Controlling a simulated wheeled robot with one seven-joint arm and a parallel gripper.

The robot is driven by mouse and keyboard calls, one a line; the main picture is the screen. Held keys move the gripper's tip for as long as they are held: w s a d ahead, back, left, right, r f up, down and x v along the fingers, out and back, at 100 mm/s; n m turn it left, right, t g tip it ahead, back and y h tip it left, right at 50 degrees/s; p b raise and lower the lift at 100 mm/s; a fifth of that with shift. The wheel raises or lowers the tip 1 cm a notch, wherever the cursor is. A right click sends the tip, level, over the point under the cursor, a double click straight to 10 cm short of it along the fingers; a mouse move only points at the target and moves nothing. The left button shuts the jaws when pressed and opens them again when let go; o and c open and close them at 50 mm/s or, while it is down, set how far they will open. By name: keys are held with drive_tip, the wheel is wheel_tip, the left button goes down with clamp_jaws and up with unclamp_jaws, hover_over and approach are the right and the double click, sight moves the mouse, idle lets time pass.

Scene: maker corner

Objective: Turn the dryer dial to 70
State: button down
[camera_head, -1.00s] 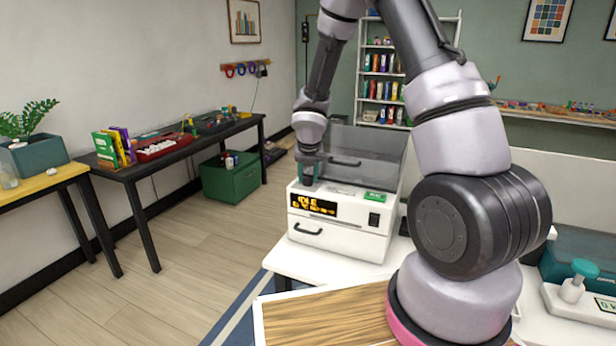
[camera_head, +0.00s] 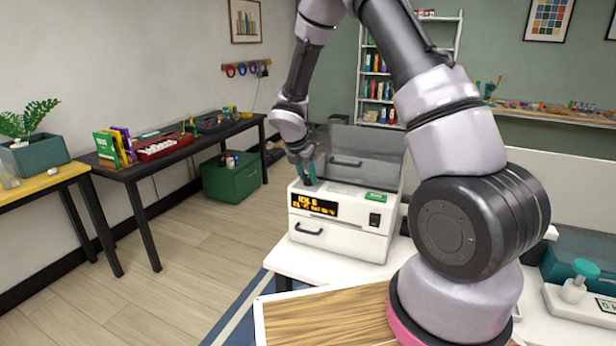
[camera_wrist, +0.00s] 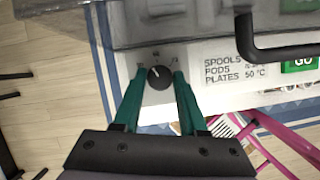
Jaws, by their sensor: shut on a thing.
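The dryer (camera_head: 345,215) is a white box with a grey lid, standing on the white table. Its black dial (camera_wrist: 159,77) shows in the wrist view on the top panel, with a white pointer mark near its upper left edge. My gripper (camera_wrist: 158,76) has its two teal fingers shut on the dial, one on each side. In the head view my gripper (camera_head: 308,174) reaches down onto the dryer's top left, and the dial is hidden there. The amber display (camera_head: 314,205) is lit, but its text is too small to read surely.
A printed label (camera_wrist: 235,67) lists spools, pods and plates, with 50 °C beside plates.

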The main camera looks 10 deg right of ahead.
drive_tip(key=m+g+h, duration=0.1)
drive_tip(key=m, duration=0.3)
drive_tip(key=shift+w+m, duration=0.15)
drive_tip(key=shift+m, duration=0.15)
drive_tip(key=shift+m+g, duration=1.1)
drive_tip(key=shift+m, duration=1.2)
drive_tip(key=shift+w, duration=0.1)
drive_tip(key=shift+c, duration=2.3)
unclamp_jaws()
drive_tip(key=shift+a+r, duration=0.1)
drive_tip(key=shift+r, duration=0.05)
drive_tip(key=v, duration=1)
drive_tip(key=shift+r, duration=0.2)
drive_tip(key=shift+a, duration=0.15)
